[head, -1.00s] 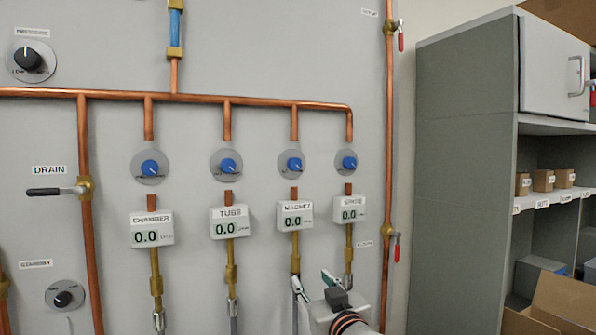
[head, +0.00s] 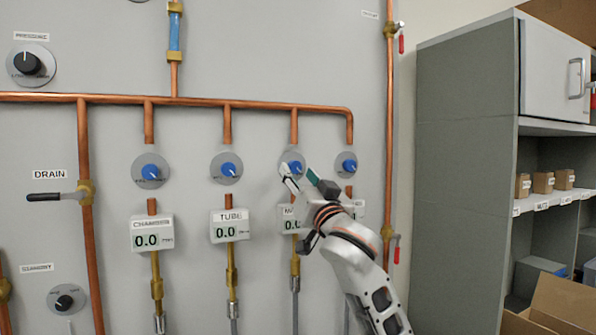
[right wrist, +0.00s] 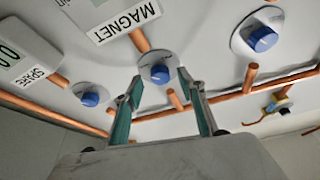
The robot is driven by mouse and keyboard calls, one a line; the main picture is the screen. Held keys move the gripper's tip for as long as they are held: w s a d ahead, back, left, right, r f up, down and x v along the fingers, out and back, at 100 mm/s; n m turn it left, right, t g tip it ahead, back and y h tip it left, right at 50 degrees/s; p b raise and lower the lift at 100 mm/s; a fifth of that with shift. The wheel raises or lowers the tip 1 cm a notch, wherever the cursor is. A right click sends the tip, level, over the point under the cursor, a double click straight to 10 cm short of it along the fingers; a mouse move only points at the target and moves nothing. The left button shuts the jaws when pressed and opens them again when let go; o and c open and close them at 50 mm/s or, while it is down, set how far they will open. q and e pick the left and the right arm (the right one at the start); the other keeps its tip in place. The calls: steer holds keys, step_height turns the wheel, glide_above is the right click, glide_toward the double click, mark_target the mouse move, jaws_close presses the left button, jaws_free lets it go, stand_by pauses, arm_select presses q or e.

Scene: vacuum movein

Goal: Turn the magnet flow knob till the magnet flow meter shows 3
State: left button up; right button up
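The magnet flow knob (head: 295,166) is a blue knob on a grey round plate, third from the left in its row. It also shows in the right wrist view (right wrist: 160,74). The magnet flow meter (head: 289,220) below it is partly hidden by my right gripper; the visible part of its display starts with 0. Its MAGNET label (right wrist: 124,20) is upside down in the right wrist view. My right gripper (head: 299,174) is open, its two fingertips apart in front of the knob's plate, one to each side of the knob. Contact cannot be told. My left gripper is out of view.
The tube knob (head: 228,169) and spare knob (head: 347,165) flank the magnet knob. The chamber meter (head: 152,233) and tube meter (head: 230,225) read 0.0. A copper pipe (head: 240,100) runs above the knobs. A grey cabinet (head: 465,170) stands at the right.

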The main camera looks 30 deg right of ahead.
steer(key=shift+w+r, duration=0.25)
steer(key=shift+w, duration=0.35)
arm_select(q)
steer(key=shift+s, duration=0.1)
arm_select(e)
steer(key=c, duration=1.1)
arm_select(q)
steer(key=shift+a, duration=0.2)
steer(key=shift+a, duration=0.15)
arm_select(e)
steer(key=shift+d+n+y, duration=0.1)
steer(key=shift+n+y, duration=0.3)
steer(key=shift+n, duration=0.1)
